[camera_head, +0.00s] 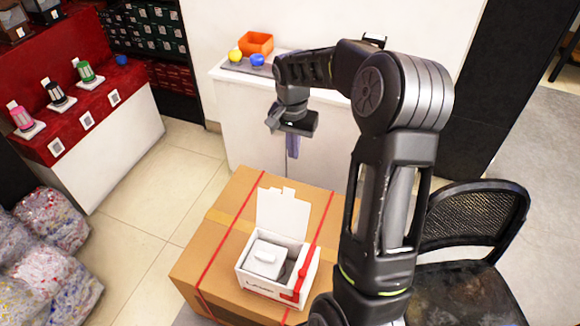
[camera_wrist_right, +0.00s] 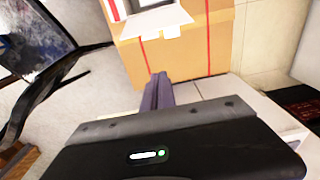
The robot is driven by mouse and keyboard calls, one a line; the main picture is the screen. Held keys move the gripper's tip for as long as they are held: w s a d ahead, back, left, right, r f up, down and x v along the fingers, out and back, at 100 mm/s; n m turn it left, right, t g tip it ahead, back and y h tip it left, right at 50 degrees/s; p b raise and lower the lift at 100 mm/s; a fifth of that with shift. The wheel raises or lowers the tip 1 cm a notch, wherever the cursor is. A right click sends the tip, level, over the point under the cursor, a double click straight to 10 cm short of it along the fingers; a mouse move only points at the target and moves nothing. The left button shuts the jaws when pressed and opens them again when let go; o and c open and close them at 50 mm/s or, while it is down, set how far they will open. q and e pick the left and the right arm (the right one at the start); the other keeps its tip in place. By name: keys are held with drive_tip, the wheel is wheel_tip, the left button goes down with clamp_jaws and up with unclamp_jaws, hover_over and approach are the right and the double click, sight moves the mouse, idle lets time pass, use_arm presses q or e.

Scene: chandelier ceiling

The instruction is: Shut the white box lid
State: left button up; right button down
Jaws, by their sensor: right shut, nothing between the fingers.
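The white box (camera_head: 270,277) stands on a large brown carton (camera_head: 208,252). Its lid (camera_head: 283,213) stands up at the back, open. A white item (camera_head: 264,258) shows inside the box. My right gripper (camera_head: 293,153) is shut and empty, pointing down in the air beyond the lid and apart from it. In the right wrist view the shut fingers (camera_wrist_right: 158,88) show in front of the carton (camera_wrist_right: 180,58), with the box lid (camera_wrist_right: 153,25) at the top. My left gripper is not in view.
A black chair (camera_head: 470,235) stands at the right. A white counter (camera_head: 240,115) behind holds an orange bin (camera_head: 256,43) and small balls. A red display stand (camera_head: 60,130) and patterned bags (camera_head: 50,222) are at the left. Floor is clear left of the carton.

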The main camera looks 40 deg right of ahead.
drive_tip(key=s+a+f+p, duration=0.1)
drive_tip(key=a+f, duration=0.2)
drive_tip(key=f, duration=0.5)
drive_tip(key=shift+s+f, duration=0.25)
drive_tip(key=shift+f, duration=0.1)
